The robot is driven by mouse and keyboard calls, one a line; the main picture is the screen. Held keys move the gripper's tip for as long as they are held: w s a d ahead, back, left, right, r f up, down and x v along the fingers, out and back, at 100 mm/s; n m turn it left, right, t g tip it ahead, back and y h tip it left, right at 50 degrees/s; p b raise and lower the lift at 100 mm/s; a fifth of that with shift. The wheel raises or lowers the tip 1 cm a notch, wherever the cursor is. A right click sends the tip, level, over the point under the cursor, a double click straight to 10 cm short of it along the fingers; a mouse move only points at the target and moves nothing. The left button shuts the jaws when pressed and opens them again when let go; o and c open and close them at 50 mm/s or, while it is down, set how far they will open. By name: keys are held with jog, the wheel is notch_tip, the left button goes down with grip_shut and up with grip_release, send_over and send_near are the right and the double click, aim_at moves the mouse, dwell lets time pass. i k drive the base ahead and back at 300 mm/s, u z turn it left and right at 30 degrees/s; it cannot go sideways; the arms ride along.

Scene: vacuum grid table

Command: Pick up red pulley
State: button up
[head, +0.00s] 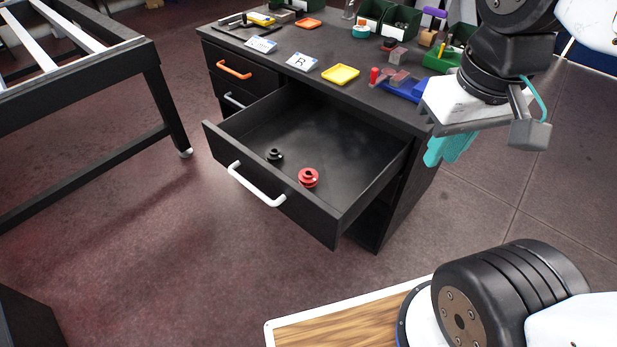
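The red pulley (308,178) lies inside an open black drawer (229,146), near the drawer's front wall. A smaller dark pulley-like part (274,155) sits to its left in the same drawer. My gripper (450,150) is at the upper right, beyond the right end of the desk, well apart from the red pulley and higher than it. Its teal fingers point down and partly overlap each other in the view, so their spacing is not clear. No object shows between them.
The desk top (290,45) holds a yellow tray (340,75), label cards, a blue holder (402,88) and green bins (405,22). The drawer's white handle (256,185) sticks out in front. A black frame table (80,90) stands at left. The drawer is open above.

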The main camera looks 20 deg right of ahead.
aim_at(307, 177)
jog(key=z, duration=0.35)
jog(key=k, duration=1.3)
jog(key=u, duration=0.1)
jog(key=i, duration=0.5)
jog(key=z, duration=0.55)
jog(key=i, duration=1.25)
jog(key=u, duration=0.8)
